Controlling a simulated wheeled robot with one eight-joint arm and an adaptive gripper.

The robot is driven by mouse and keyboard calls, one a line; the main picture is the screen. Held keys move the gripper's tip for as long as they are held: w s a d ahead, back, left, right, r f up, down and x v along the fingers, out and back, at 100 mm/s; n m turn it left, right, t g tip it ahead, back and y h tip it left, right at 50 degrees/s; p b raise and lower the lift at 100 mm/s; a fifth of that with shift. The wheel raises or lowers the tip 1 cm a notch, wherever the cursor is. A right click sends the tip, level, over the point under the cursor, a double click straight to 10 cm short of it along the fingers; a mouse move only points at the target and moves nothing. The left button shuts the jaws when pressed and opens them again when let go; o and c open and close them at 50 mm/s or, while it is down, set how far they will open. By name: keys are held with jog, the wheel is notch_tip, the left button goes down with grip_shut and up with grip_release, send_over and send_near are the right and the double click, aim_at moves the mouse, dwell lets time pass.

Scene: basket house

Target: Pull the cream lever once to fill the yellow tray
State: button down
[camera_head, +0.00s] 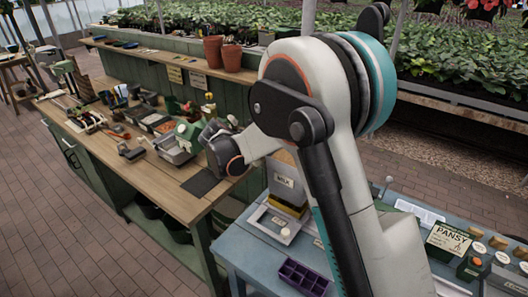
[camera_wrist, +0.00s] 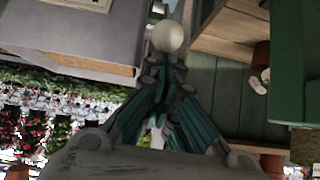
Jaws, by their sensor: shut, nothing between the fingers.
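In the wrist view a round cream knob (camera_wrist: 168,37), which looks like the lever's end, sits just beyond the tips of my gripper (camera_wrist: 165,75). Its stem is hidden, and I cannot tell whether the fingers touch it. My gripper's fingers are together with nothing between them. In the head view my wrist and gripper (camera_head: 213,137) reach left of the grey hopper labelled MIX (camera_head: 285,180), partly hidden by my arm. A yellow tray (camera_head: 289,208) shows low at the hopper's front; its inside is not clear. The hopper's grey side (camera_wrist: 75,45) fills the wrist view's upper left.
The hopper stands on a blue table (camera_head: 240,251) with a purple cell tray (camera_head: 303,277) and a PANSY box (camera_head: 448,238). A wooden bench (camera_head: 160,182) at left holds tools and a grey bin (camera_head: 172,150). Brick floor is clear at lower left.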

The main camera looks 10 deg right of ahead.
jog(key=s+a+f+t+h+b, duration=0.3)
jog(key=f+b, duration=0.4)
jog(key=b, duration=0.3)
jog(key=shift+s+a+f+t+h, duration=0.25)
jog(key=shift+s+a+t+h, duration=0.15)
jog(key=shift+s+a, duration=0.55)
